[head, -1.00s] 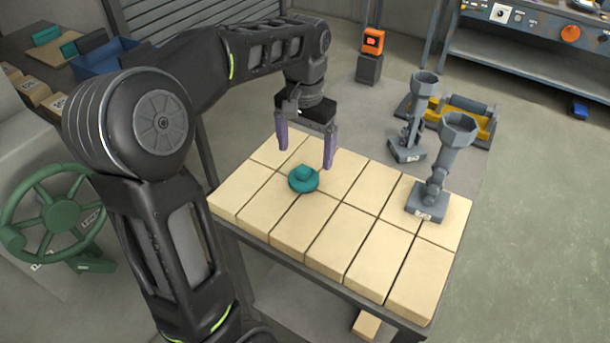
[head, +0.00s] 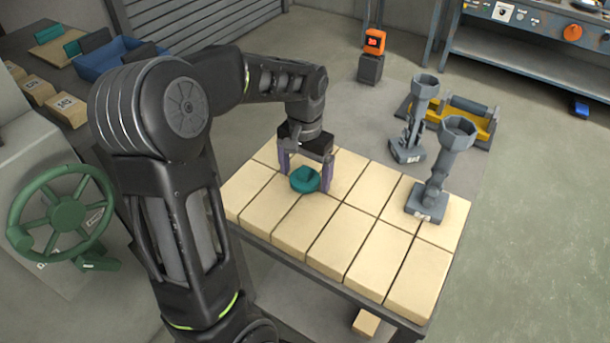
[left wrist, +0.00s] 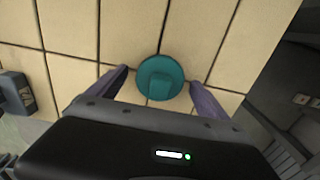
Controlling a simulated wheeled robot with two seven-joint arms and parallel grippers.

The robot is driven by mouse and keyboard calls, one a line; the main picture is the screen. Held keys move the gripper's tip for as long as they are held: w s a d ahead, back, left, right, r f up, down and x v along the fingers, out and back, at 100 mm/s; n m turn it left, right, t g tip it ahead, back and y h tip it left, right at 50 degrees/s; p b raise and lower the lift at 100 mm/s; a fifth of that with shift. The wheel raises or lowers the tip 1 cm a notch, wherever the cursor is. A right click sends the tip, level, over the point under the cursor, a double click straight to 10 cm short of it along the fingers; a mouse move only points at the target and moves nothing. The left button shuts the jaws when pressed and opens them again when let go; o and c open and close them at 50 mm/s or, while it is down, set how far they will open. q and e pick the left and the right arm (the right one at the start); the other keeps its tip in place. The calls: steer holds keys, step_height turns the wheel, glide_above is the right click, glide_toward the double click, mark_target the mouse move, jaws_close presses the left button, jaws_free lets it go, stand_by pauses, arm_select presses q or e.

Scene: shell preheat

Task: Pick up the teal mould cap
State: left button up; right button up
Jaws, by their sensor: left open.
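The teal mould cap (head: 305,180) is a round disc with a raised knob. It rests on the cream brick tabletop (head: 345,222), towards its far left part. My left gripper (head: 305,183) points down over it, open, with purple fingers to either side of the cap. In the left wrist view the cap (left wrist: 160,78) lies between and slightly beyond the fingertips (left wrist: 158,78), with a gap on each side. I cannot tell whether the fingers touch the bricks. My right gripper is not in view.
Two grey stands with cup-shaped tops, one on the brick table (head: 440,170) and one just behind (head: 415,120), are to the right. A yellow tray (head: 483,128) is behind them. A green handwheel (head: 62,215) is at left. The front bricks are clear.

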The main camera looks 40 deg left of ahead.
mark_target(305, 170)
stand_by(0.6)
arm_select(q)
steer(key=c, duration=1.5)
steer(key=shift+o, duration=0.2)
steer(key=shift+r, duration=0.1)
step_height(305, 170, up, 10)
steer(key=shift+f+b, duration=0.1)
steer(key=shift+b, duration=0.55)
